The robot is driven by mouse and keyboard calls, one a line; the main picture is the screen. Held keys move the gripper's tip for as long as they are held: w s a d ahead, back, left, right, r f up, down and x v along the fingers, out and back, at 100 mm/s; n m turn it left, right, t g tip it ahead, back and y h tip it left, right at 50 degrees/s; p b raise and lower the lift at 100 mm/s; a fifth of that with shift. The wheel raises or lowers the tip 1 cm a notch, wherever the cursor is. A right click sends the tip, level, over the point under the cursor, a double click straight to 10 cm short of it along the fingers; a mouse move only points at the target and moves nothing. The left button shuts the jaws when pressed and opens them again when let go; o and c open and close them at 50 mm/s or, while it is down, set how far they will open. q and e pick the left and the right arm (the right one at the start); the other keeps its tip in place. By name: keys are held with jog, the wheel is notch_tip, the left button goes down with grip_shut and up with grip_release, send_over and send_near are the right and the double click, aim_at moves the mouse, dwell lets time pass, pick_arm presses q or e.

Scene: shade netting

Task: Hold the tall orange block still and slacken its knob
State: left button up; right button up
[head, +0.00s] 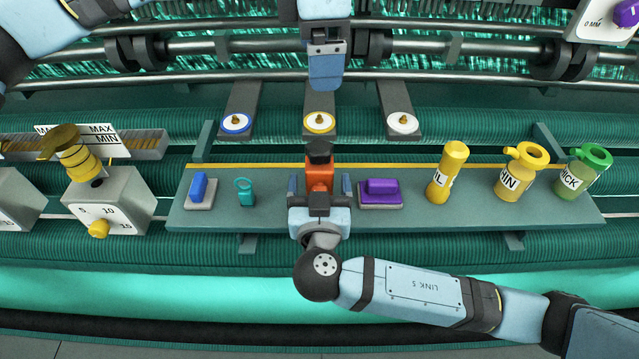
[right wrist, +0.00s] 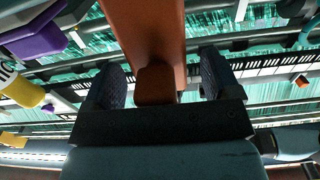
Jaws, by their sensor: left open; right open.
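The tall orange block (head: 319,174) stands upright on the grey-green shelf (head: 272,212), with a black knob (head: 319,150) on top. My right gripper (head: 319,185) is open, one finger on each side of the block. In the right wrist view the block (right wrist: 157,45) rises between the two fingers (right wrist: 160,85), with gaps visible on both sides. My left gripper (head: 326,82) is above and behind the knob in the picture, apart from it. Its fingers are seen nearly edge-on, so their gap is hidden.
A blue block (head: 198,189) and teal piece (head: 244,190) stand left of the orange block. A purple block (head: 381,192) is close on its right, then a yellow bottle (head: 447,172), yellow can (head: 521,170) and green can (head: 582,172). Discs on brackets (head: 319,122) lie behind.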

jog(key=s, duration=1.2)
jog(key=shift+s, duration=0.1)
